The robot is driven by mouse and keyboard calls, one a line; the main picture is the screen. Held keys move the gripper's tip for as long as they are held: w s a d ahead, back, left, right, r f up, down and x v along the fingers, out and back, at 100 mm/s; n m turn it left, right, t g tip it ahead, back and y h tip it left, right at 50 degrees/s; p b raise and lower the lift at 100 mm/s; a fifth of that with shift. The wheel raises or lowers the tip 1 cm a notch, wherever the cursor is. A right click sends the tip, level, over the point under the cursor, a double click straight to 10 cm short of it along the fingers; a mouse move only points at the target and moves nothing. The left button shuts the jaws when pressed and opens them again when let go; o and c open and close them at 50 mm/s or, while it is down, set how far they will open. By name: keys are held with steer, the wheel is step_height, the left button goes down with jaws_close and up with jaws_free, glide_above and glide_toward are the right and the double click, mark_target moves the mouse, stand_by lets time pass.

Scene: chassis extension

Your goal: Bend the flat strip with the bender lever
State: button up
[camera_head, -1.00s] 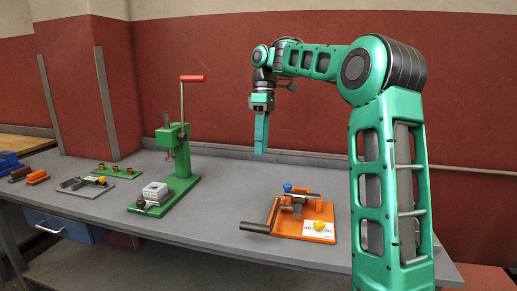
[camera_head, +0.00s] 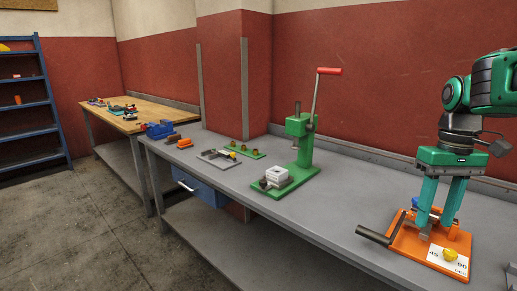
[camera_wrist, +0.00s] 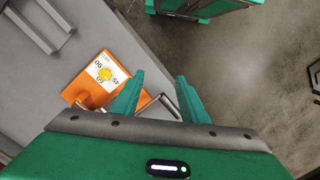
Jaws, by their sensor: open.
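The bender is an orange plate (camera_head: 408,243) on the grey bench at the right of the head view. It carries a blue knob, a yellow piece (camera_head: 449,254) and a white card marked with numbers such as 45 and 90. Its lever (camera_head: 374,236) has a dark grip sticking out to the left. My gripper (camera_head: 435,226) is open, pointing down in front of or above the bender's middle. In the wrist view, a rod shows between and beyond the open fingers (camera_wrist: 160,78), beside the orange plate (camera_wrist: 88,83). I cannot make out the flat strip.
A green press (camera_head: 297,170) with a red-tipped lever stands left on the bench (camera_head: 330,215). Several small fixtures, a blue vise (camera_head: 159,130) and a wooden table lie farther left. The bench between press and bender is clear. The floor (camera_head: 80,220) in front is free.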

steer(key=s+f+m, duration=0.2)
steer(key=s+f, duration=0.1)
steer(key=s, duration=0.2)
steer(key=s+d+f+m, duration=0.1)
steer(key=s+f+m, duration=0.1)
steer(key=s+f, duration=0.2)
steer(key=s+d+f+m, duration=0.1)
steer(key=s+f+m, duration=0.1)
steer(key=s, duration=0.6)
steer(key=shift+s+f+t, duration=0.2)
steer(key=shift+f+t, duration=0.2)
steer(key=shift+f, duration=0.25)
steer(key=shift+c, duration=0.6)
steer(key=shift+s+f, duration=0.2)
steer(key=shift+s, duration=0.1)
steer(key=c, duration=0.5)
steer(key=shift+s+f, duration=0.1)
jaws_close()
